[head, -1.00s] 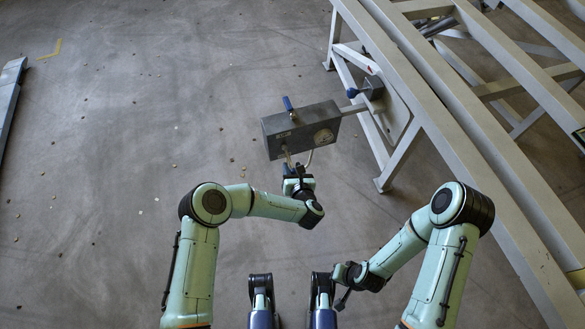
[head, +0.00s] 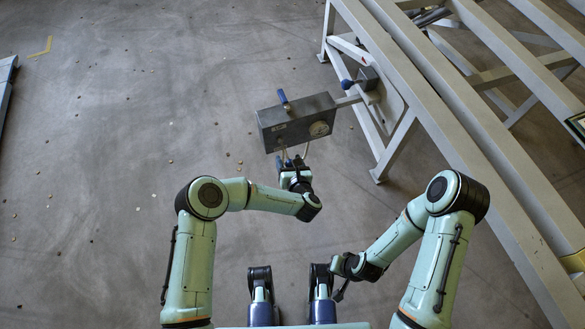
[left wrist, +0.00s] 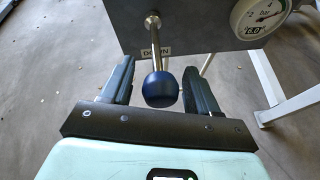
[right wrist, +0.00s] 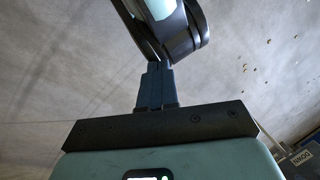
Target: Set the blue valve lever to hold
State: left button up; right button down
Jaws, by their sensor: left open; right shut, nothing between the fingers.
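A grey control box (head: 290,122) is mounted on an arm from the frame. A metal lever with a round blue knob (left wrist: 160,90) comes off its front, with a "DOWN" label (left wrist: 156,51) behind the rod. My left gripper (head: 292,162) is open below the box. In the left wrist view its fingers (left wrist: 160,76) stand on either side of the knob, with gaps visible. Another blue-handled lever (head: 284,99) stands on top of the box. My right gripper (head: 340,292) is low, near my body; the right wrist view shows its fingers (right wrist: 155,85) shut and empty.
A round pressure gauge (left wrist: 262,16) sits on the box front. A third blue knob (head: 346,84) is on the mount beside the pale metal frame (head: 440,115), which fills the right side. The concrete floor to the left is open, with small scattered bits.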

pick_arm(q)
jog(key=p+v, duration=0.2)
jog(key=v, duration=1.1)
pick_arm(e)
jog(key=shift+g+y, duration=0.3)
jog(key=shift+g, duration=0.3)
jog(key=s+r, duration=0.1)
jog(key=s+a+r, duration=0.1)
jog(key=s+r, duration=0.1)
jog(key=shift+s+a, duration=0.4)
jog(key=shift+r, duration=0.1)
pick_arm(q)
jog(key=s+a+f+m+g+h+p, duration=0.4)
jog(key=s+a+m+g+h+p, duration=0.4)
jog(key=m, duration=1.1)
jog(key=s+a+r+m+g+p, duration=0.1)
jog(key=s+a+m+g+p, duration=0.2)
jog(key=s+m, duration=0.3)
jog(key=s+a+r+m+g+y+p, duration=0.1)
jog(key=s+a+m+g+p, duration=0.2)
jog(key=s, duration=0.8)
jog(key=a+m, duration=0.2)
jog(key=m, duration=0.2)
jog(key=shift+r, duration=0.4)
pick_arm(e)
notch_tip(320, 180, up, 13)
jog(key=g, duration=0.1)
jog(key=shift+s+a, duration=0.15)
